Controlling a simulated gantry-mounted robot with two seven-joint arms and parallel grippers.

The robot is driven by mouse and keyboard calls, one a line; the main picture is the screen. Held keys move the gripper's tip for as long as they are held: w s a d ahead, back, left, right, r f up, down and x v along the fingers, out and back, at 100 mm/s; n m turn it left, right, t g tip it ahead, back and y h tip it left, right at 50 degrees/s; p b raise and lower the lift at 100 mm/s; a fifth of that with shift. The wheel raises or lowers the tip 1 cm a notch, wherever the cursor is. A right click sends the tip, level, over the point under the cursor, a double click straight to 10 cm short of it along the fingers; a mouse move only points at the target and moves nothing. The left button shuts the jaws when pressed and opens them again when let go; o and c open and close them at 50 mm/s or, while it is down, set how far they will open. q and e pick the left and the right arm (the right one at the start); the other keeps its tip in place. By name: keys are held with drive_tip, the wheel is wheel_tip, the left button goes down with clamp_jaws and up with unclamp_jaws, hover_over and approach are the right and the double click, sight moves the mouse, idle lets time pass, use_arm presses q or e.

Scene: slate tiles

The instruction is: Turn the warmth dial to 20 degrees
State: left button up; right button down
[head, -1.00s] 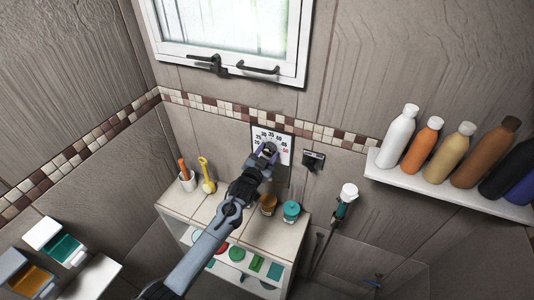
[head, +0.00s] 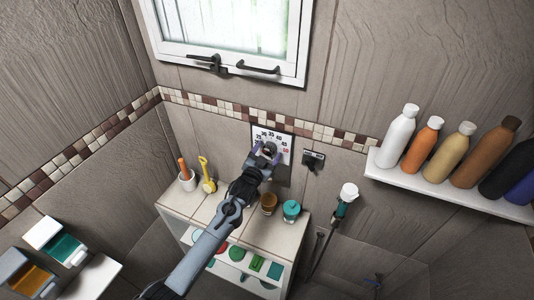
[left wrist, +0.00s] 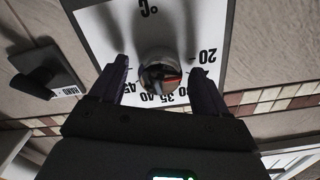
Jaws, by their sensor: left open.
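The warmth dial is a round metallic knob (left wrist: 160,72) on a white number plate (left wrist: 105,25). In the left wrist view the plate is upside down, with 20 at the right and 30 to 45 below the knob. A reddish mark shows on the knob's right part, toward the 20 side; its exact reading is unclear. In the head view the knob (head: 270,148) stands out from the plate (head: 284,135). My left gripper (head: 265,153) is open, its two fingers (left wrist: 160,85) on either side of the knob. Contact cannot be told. My right gripper is out of view.
A dark switch (head: 313,160) is on the wall right of the plate. Below stands a shelf unit (head: 225,228) with a cup (head: 187,181), a yellow tool (head: 207,180), an amber jar (head: 268,204) and a teal jar (head: 291,211). A window (head: 232,35) is above.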

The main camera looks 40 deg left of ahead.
use_arm(q)
drive_tip(key=b+v, duration=0.1)
drive_tip(key=v, duration=1)
drive_tip(key=shift+b, duration=0.35)
drive_tip(key=s+d+g+h+p, duration=0.1)
drive_tip(key=s+d+g+p, duration=0.2)
drive_tip(key=s+d, duration=0.3)
drive_tip(key=s+d+g+h+p, duration=0.2)
drive_tip(key=s+d+g, duration=0.4)
drive_tip(key=s, duration=0.8)
drive_tip(key=s+d+f+m+g+h+p, duration=0.1)
drive_tip(key=s+d+g+p, duration=0.3)
drive_tip(key=s, duration=0.6)
drive_tip(key=shift+d+h+p, duration=0.35)
drive_tip(key=shift+d+h, duration=0.05)
drive_tip(key=shift+d, duration=0.7)
